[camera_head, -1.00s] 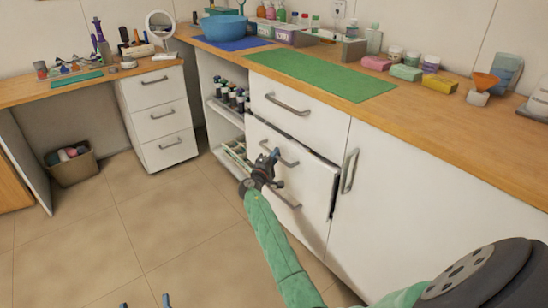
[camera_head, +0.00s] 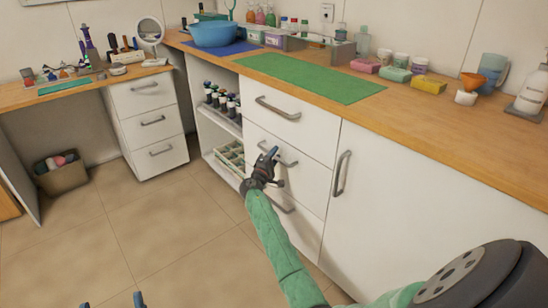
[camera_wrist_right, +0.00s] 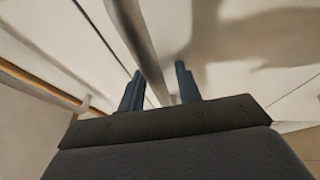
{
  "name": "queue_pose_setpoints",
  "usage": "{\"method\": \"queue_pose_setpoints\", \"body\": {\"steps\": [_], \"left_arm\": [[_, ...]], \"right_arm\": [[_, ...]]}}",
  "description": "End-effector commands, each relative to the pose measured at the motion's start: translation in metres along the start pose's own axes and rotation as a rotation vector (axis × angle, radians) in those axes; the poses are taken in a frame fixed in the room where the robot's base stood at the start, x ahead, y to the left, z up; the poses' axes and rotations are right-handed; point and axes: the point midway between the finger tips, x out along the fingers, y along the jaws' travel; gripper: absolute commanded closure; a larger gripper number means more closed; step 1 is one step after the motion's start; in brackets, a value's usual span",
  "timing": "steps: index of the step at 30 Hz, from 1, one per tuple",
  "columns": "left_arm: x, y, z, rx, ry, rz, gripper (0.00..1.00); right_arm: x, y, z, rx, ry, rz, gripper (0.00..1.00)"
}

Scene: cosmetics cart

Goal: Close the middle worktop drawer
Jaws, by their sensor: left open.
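The middle worktop drawer (camera_head: 308,182) has a white front and a grey bar handle, below the top drawer (camera_head: 290,118). Its front looks flush, or nearly so, with the cabinet face; no dark gap shows. My right gripper (camera_head: 269,158) is at this handle. In the right wrist view its two fingers (camera_wrist_right: 158,85) stand apart, with the handle bar (camera_wrist_right: 140,45) running between them, nearer the left finger. A gap shows beside the right finger. Only the fingertips of my left gripper (camera_head: 112,302) show at the bottom left edge, apart and over the floor.
A cupboard door (camera_head: 385,205) with an upright handle is right of the drawers. Open shelves with bottles (camera_head: 222,102) are on their left. The wooden worktop (camera_head: 440,125) carries a green mat (camera_head: 312,78) and several cosmetics. The tiled floor in front is clear.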

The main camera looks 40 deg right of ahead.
Motion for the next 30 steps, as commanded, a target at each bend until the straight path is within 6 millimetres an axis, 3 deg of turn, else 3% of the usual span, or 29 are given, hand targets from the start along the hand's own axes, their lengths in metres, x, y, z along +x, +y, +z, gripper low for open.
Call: {"method": "queue_pose_setpoints", "body": {"steps": [14,30], "left_arm": [[0.0,0.0,0.001,-0.001,-0.005,0.0,0.22],[-0.012,-0.001,0.026,-0.007,-0.09,-0.007,0.22]], "right_arm": [[-0.008,-0.001,-0.001,-0.001,0.001,-0.001,0.64],[-0.075,-0.002,0.001,-0.001,-0.001,-0.001,0.64]]}}
